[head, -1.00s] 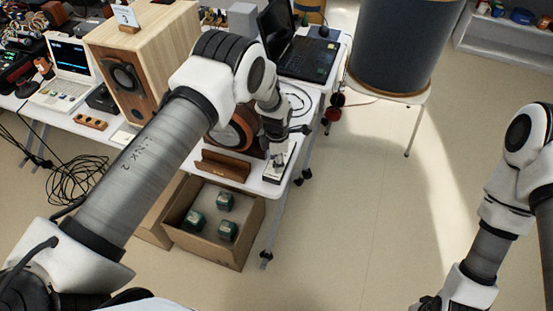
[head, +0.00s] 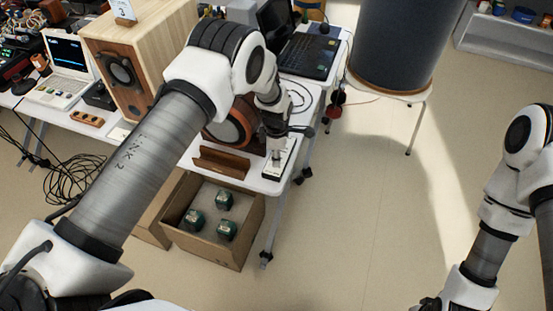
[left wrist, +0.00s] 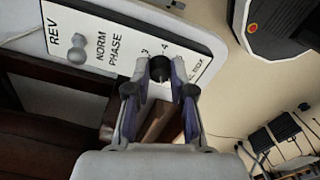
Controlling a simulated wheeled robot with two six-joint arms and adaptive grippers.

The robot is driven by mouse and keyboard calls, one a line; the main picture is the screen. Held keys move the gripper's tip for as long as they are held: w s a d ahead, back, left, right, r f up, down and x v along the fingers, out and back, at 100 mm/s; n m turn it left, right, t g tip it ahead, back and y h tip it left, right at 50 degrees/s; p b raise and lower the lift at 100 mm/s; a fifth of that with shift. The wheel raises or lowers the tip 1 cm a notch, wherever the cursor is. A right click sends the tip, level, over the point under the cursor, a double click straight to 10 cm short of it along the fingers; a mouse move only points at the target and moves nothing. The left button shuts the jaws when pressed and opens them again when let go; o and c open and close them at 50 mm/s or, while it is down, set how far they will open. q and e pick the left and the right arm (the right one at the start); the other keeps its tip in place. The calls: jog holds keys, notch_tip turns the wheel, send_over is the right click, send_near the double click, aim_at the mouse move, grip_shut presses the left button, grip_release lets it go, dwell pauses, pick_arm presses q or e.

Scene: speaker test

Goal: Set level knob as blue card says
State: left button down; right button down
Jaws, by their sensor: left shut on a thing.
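A white control panel (left wrist: 100,35) shows in the left wrist view, with "REV", "NORM PHASE" and the figures 3 and 4 printed on it. My left gripper (left wrist: 158,75) is shut on a dark round knob (left wrist: 159,64) beside these figures. The fingers hide part of the scale, and I cannot read the knob's setting. A second, grey knob or switch (left wrist: 77,53) stands near "REV". In the head view my left gripper (head: 276,157) points down at the panel on the table's front corner. A pale card (head: 124,9) on the wooden speaker bears what looks like a 2. My right gripper is out of view.
A brown wooden holder (head: 221,163) stands left of the panel. An orange-rimmed speaker (head: 232,127) is behind it. A laptop (head: 307,55) lies farther back. A cardboard box (head: 213,245) with several green items is on the floor below.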

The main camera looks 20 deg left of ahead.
pick_arm(q)
jog(key=m+b, duration=0.1)
jog(key=m, duration=0.1)
jog(key=shift+f+m, duration=0.1)
jog(key=shift+m, duration=0.3)
jog(key=m+b, duration=0.1)
jog(key=m, duration=0.2)
jog(key=shift+m, duration=0.3)
jog(key=m+b, duration=0.1)
jog(key=m, duration=0.2)
jog(key=shift+m, duration=0.3)
jog(key=m, duration=0.3)
jog(key=shift+m, duration=0.3)
jog(key=m, duration=0.3)
jog(key=shift+r+m, duration=0.2)
jog(key=shift+m, duration=0.1)
jog(key=m, duration=0.3)
jog(key=shift+m, duration=0.3)
jog(key=m, duration=0.3)
jog(key=shift+m, duration=2.3)
